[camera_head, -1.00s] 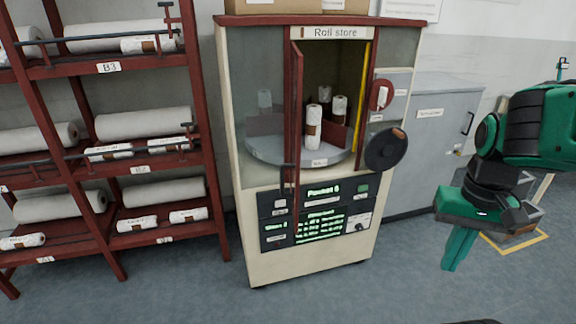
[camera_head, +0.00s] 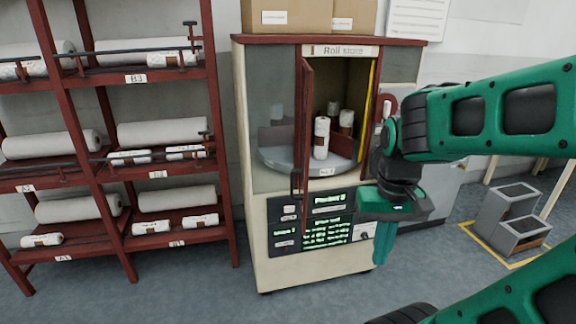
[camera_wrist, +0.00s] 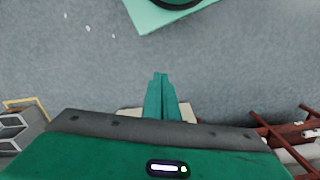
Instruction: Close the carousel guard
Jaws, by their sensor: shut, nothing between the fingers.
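The carousel guard (camera_head: 304,140) is a narrow red-framed door on the Roll store cabinet (camera_head: 262,235). It is swung outward at the left side of the opening, seen nearly edge-on, with a dark upright handle (camera_head: 296,183) on it. Behind it the opening shows the grey carousel (camera_head: 283,158) with white rolls (camera_head: 321,138) standing on it. My gripper (camera_head: 382,262) is shut and empty, pointing down in front of the cabinet's lower right, to the right of the guard and apart from it. In the wrist view my gripper's fingers (camera_wrist: 160,78) are together above the floor.
A red rack (camera_head: 222,150) with white rolls stands left of the cabinet. A control panel (camera_head: 312,218) is below the opening. Grey bins (camera_head: 508,218) stand on a yellow-marked floor area at the right. Cardboard boxes (camera_head: 290,17) sit on top. The floor in front is clear.

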